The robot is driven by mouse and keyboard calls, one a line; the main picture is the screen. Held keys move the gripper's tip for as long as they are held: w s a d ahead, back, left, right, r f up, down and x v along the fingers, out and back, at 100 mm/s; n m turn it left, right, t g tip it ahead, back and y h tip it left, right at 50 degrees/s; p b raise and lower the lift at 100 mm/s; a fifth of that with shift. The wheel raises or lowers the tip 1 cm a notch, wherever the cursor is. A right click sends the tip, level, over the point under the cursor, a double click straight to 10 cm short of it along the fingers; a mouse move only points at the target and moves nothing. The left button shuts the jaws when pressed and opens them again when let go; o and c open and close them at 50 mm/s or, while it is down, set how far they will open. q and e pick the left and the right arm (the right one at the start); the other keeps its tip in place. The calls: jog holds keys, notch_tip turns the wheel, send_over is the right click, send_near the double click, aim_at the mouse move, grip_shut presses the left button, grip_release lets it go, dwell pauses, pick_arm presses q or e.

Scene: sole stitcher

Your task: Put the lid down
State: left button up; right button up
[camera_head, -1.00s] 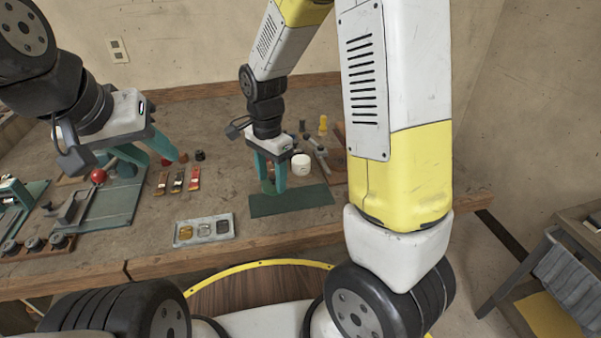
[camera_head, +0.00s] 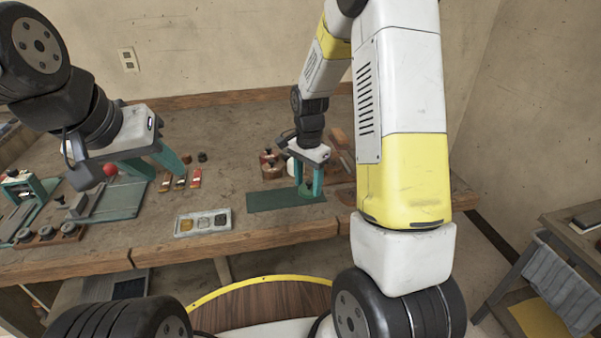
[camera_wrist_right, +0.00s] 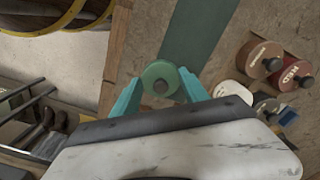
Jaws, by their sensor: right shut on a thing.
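My right gripper (camera_wrist_right: 160,88) is shut on a round green lid (camera_wrist_right: 160,72) with a dark knob, held between its two teal fingertips. In the head view the right gripper (camera_head: 308,190) is over the right part of the dark green mat (camera_head: 265,202), and the lid shows low between its fingers. I cannot tell whether the lid touches the mat. The mat also shows in the right wrist view (camera_wrist_right: 203,30), beyond the lid. My left gripper (camera_head: 168,172) is open, with its fingers apart, above the left part of the bench.
A tray with three compartments (camera_head: 184,233) lies left of the mat. Stitching fixtures (camera_head: 120,202) stand further left.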

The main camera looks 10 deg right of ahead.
aim_at(309, 186)
jog(key=w, duration=0.1)
jog(key=w+d, duration=0.1)
jog(key=w, duration=0.1)
jog(key=shift+d+f, duration=0.1)
jog(key=shift+f, duration=1.8)
jog(key=shift+f, duration=0.15)
jog(key=o, duration=1.3)
